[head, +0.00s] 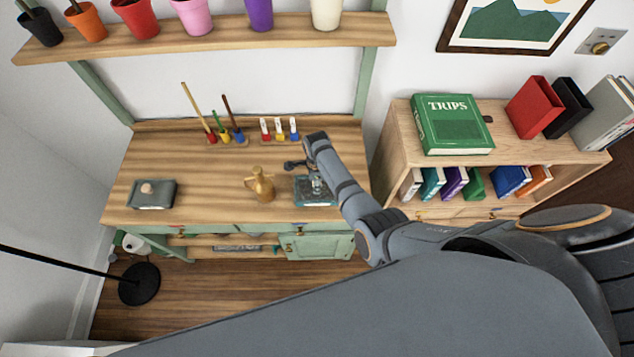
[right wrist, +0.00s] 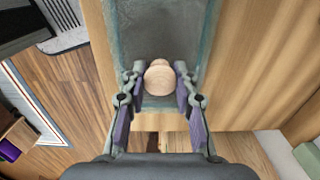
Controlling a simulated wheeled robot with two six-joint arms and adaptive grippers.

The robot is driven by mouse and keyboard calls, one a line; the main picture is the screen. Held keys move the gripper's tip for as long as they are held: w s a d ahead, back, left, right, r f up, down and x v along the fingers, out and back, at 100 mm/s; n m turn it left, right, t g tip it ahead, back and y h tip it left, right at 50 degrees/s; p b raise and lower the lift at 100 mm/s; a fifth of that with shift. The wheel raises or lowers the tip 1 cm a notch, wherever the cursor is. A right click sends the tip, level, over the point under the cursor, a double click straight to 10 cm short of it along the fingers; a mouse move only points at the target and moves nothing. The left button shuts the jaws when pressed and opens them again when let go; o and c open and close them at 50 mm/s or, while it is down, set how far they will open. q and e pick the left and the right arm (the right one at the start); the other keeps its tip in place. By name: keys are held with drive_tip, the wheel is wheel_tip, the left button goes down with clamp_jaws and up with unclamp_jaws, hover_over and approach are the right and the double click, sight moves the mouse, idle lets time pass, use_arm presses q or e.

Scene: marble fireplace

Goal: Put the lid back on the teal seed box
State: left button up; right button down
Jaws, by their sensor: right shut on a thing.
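My right gripper (head: 313,183) is over the right part of the wooden desk, at a teal-edged box (head: 301,198). In the right wrist view its fingers (right wrist: 160,85) are shut on a round pale wooden knob (right wrist: 159,76). Below the knob is a dark grey panel (right wrist: 165,22) with a teal rim (right wrist: 118,50). I cannot tell whether the panel is seated on the box or held just above it. A second dark grey-teal box (head: 167,198) with a pale knob (head: 147,187) sits at the desk's left. My left gripper is out of view.
Behind are a holder with brushes (head: 228,141) and several small bottles (head: 279,131). A bookcase (head: 390,155) adjoins on the right. The desk between the left box and vase is clear.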

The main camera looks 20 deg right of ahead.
drive_tip(key=c, duration=1)
unclamp_jaws()
drive_tip(key=shift+o, duration=0.3)
drive_tip(key=o, duration=0.5)
wheel_tip(320, 180, up, 5)
drive_tip(key=p, duration=0.4)
drive_tip(key=shift+p, duration=0.3)
drive_tip(key=shift+r, duration=1.05)
